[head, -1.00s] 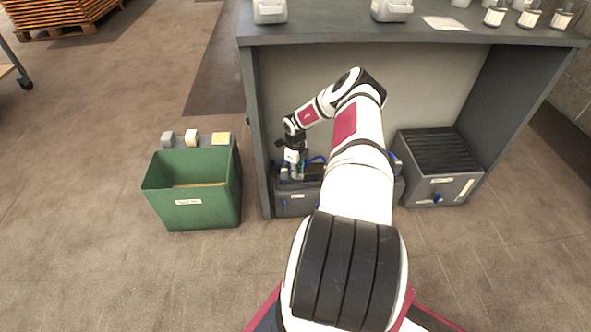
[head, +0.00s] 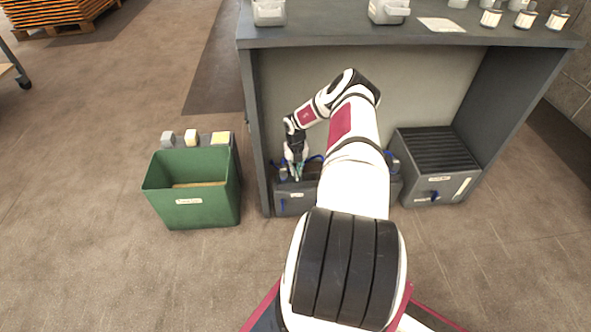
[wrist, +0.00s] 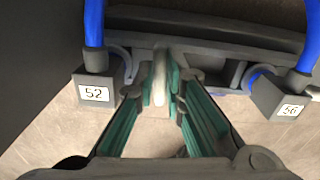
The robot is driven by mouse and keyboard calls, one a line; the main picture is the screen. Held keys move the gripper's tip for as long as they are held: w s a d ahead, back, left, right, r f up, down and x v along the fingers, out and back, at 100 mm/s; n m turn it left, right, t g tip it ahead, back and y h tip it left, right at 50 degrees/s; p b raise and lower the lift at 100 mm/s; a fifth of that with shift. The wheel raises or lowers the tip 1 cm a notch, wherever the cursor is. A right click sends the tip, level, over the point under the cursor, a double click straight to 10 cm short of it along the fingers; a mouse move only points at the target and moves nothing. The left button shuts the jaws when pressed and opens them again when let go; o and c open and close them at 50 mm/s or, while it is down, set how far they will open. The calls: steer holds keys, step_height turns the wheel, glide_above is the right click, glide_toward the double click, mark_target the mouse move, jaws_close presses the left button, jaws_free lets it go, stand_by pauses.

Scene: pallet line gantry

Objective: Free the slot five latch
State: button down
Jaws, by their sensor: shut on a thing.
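My gripper (head: 297,172) reaches down onto the left end of the grey rack (head: 290,205) under the bench. In the wrist view, my gripper's (wrist: 162,90) green-padded fingers close at their tips on a pale narrow piece (wrist: 160,76) at the dark rack edge (wrist: 210,45). This piece may be the latch; no slot number shows on it. A block labelled 52 (wrist: 95,93) with a blue hose stands to the left of the fingers. A block labelled 56 (wrist: 289,110), also with a blue hose, stands to the right. My arm hides part of the rack in the head view.
A green bin (head: 190,205) stands left of the bench (head: 330,32). A second grey rack (head: 437,185) with a ribbed top and a blue handle stands at the right under the bench. The bench's left side panel is close to my gripper. Bottles stand on top.

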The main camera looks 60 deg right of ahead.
mark_target(296, 172)
steer(key=shift+m, duration=0.6)
steer(key=c, duration=1.7)
jaws_free()
steer(key=shift+o, duration=0.2)
steer(key=shift+r, duration=0.1)
step_height(296, 172, up, 12)
